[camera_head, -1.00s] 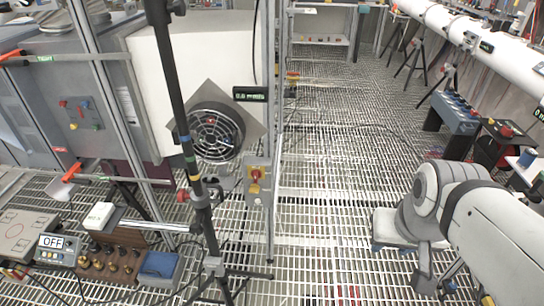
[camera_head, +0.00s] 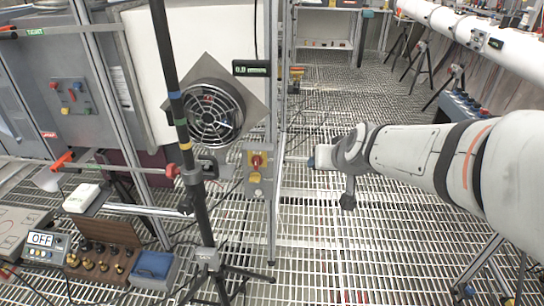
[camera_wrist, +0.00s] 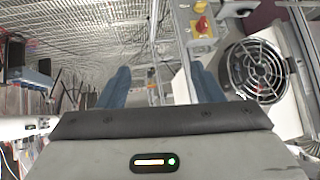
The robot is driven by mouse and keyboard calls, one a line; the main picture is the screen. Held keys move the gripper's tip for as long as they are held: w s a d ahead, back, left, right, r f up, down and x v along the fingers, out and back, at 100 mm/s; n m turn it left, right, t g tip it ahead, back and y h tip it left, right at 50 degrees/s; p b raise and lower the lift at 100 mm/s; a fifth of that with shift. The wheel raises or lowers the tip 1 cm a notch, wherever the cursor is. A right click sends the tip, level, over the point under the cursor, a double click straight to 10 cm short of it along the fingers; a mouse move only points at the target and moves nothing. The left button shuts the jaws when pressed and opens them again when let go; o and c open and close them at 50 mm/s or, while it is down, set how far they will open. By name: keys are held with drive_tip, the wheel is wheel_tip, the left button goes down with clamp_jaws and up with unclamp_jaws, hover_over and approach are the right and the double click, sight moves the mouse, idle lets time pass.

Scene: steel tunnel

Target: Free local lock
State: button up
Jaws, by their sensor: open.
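A grey switch box (camera_head: 257,188) is fixed to an upright metal post. It carries a red rotary knob (camera_head: 256,160) on a yellow plate, with a pale round part (camera_head: 256,193) below. The knob also shows at the top of the wrist view (camera_wrist: 201,24). I cannot make out a separate lock on the box. My gripper (camera_head: 318,158) is to the right of the box, apart from it. In the wrist view its two blue fingers (camera_wrist: 160,86) are spread, with nothing between them. The box lies beyond the right finger, near the top.
A black tripod pole (camera_head: 182,130) stands left of the box, with a grey padlock-like part (camera_head: 213,165) beside it. A round fan (camera_head: 212,113) is behind. Open grating (camera_head: 350,240) lies below my arm.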

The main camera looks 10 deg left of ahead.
drive_tip(key=w+a+f+t+y+b, duration=0.1)
drive_tip(key=w+a+f+t+b, duration=0.3)
drive_tip(key=w+a+f+b, duration=0.85)
drive_tip(key=m+t+h+b, duration=0.1)
drive_tip(key=t+h+b, duration=0.3)
drive_tip(key=b, duration=0.7)
approach(254, 181)
drive_tip(key=w+f+t+y, duration=0.1)
drive_tip(key=w+f, duration=0.1)
drive_tip(key=w, duration=0.6)
drive_tip(key=shift+d+r+b, duration=0.1)
drive_tip(key=shift+r+b, duration=0.15)
drive_tip(key=shift+b, duration=0.15)
drive_tip(key=shift+w+r, duration=0.1)
drive_tip(key=shift+w, duration=0.5)
drive_tip(key=shift+c, duration=0.4)
